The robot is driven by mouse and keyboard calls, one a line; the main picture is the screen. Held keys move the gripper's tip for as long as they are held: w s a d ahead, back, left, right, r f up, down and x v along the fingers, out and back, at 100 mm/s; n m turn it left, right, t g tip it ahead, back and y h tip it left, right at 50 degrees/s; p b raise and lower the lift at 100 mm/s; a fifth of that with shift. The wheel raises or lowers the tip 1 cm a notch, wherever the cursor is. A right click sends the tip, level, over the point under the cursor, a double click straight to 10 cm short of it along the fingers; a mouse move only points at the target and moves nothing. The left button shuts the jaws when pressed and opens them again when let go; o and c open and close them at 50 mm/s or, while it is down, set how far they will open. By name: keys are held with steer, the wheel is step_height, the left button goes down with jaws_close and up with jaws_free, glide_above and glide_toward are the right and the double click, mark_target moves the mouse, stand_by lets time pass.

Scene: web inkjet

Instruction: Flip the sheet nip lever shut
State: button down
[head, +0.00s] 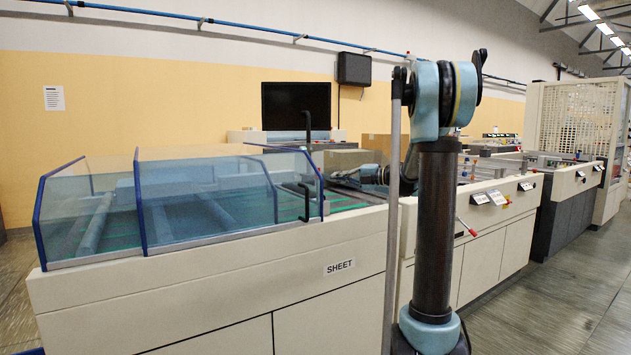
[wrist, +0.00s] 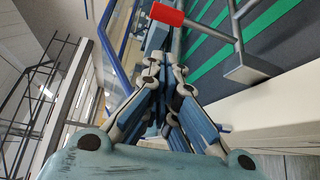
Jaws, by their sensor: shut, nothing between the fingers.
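A lever with a red grip (wrist: 166,15) and a grey arm (wrist: 205,29) shows at the top of the wrist view, beside a green-striped bed. The arm joins a grey bracket (wrist: 245,68). I take it for the sheet nip lever; I cannot make it out in the head view. My gripper (wrist: 165,68) is shut and empty, its fingertips below the red grip in the picture and apart from it. In the head view my gripper (head: 340,179) is small, low over the bed at the right end of the clear guard.
A blue-edged clear guard (head: 205,200) covers the bed at left. Black bent handles (head: 305,203) stand at its right end. The cream cabinet (head: 230,285) bears a SHEET label (head: 339,266). Another red-tipped lever (head: 472,233) is on the neighbouring unit. Floor (head: 555,295) is clear at right.

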steer(key=x, duration=1)
steer(key=shift+w+d+r, duration=0.1)
steer(key=shift+d, duration=0.1)
stand_by(0.5)
steer(key=w+d+m+t+y, duration=0.3)
steer(key=w+d+m+t, duration=0.1)
steer(key=d+m, duration=0.4)
steer(key=shift+w+f+m, duration=0.45)
steer(key=shift+w+m, duration=0.05)
steer(key=shift+w, duration=0.15)
stand_by(0.4)
